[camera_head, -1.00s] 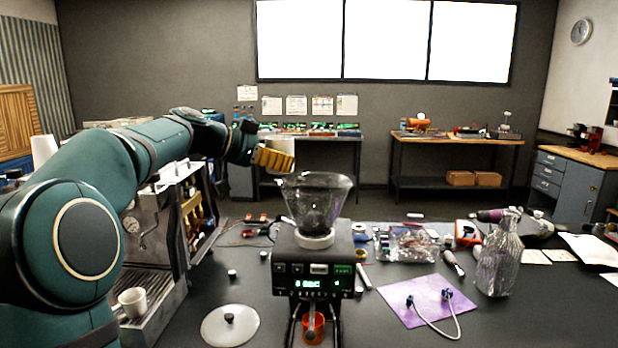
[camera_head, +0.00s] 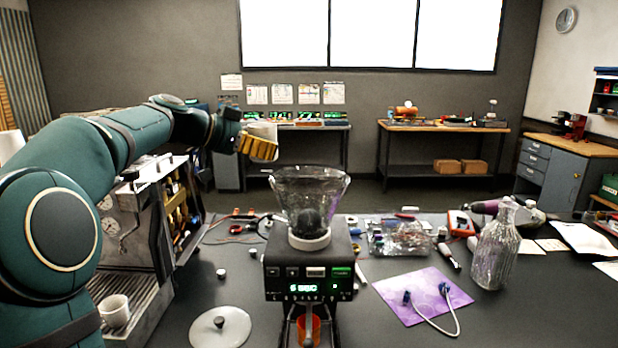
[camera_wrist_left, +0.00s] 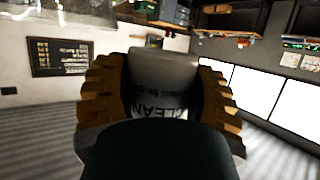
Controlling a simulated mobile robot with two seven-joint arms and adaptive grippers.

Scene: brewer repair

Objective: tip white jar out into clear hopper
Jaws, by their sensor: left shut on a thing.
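The white jar (camera_head: 264,129) is held above and to the left of the hopper in the head view, partly hidden by my fingers. My left gripper (camera_head: 259,148), with ribbed yellow-brown fingers, is shut on it. In the left wrist view the jar (camera_wrist_left: 165,72) sits between both fingers (camera_wrist_left: 165,95), with the dark lettering "CLEAN" on it. Its contents cannot be seen. The clear hopper (camera_head: 330,190) flares upward on a white collar on top of the black grinder (camera_head: 308,268). A dark rounded shape shows inside the hopper. My right gripper is not in view.
An espresso machine (camera_head: 135,235) with a white cup (camera_head: 115,310) stands at left. A round lid (camera_head: 220,328) lies in front. A glass bottle (camera_head: 495,250), a purple mat (camera_head: 425,297) and loose parts occupy the right side of the table.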

